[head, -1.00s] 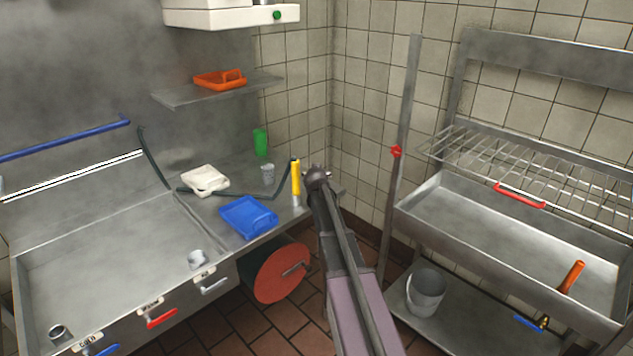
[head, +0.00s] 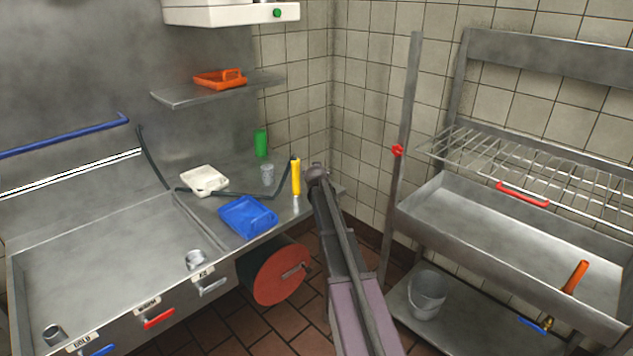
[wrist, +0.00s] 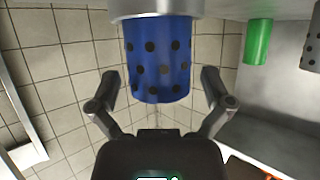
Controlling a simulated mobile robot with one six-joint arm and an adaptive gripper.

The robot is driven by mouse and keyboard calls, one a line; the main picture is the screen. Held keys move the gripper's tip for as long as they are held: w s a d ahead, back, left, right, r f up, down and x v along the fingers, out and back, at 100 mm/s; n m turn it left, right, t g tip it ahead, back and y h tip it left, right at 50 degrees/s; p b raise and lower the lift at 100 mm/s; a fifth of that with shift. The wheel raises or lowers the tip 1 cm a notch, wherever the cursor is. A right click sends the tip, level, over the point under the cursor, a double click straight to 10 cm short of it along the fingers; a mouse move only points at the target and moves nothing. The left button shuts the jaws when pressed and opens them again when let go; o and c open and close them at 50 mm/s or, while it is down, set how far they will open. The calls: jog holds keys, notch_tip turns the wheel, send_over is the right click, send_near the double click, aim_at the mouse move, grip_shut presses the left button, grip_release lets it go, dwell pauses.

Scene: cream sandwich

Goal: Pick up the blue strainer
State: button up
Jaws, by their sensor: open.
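The blue strainer (wrist: 157,55) is a blue cup with dark round holes, in the upper middle of the wrist view. The wrist picture appears upside down, with the strainer's grey end at the top edge. My gripper (wrist: 159,76) is open, one finger to each side of the strainer in the picture. Gaps show on both sides, and I cannot tell how far the fingers reach along it in depth.
On the counter (head: 225,262) are a blue tray (head: 247,217), a white tray (head: 204,181), a yellow cylinder (head: 296,177), a green cup (head: 261,142) and a grey cup (head: 267,175). An orange tray (head: 219,79) is on the shelf. A metal rack stands right.

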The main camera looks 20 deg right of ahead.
dwell(0.3)
jog(key=c, duration=1.1)
jog(key=shift+r, duration=0.2)
notch_tip(320, 180, up, 4)
jog(key=p, duration=0.4)
jog(key=shift+f, duration=0.15)
jog(key=s+a, duration=0.1)
jog(key=s, duration=0.4)
jog(key=s+a, duration=0.1)
jog(key=s, duration=0.4)
jog(key=s+a+r+p, duration=0.1)
jog(key=s, duration=0.4)
jog(key=shift+s, duration=0.4)
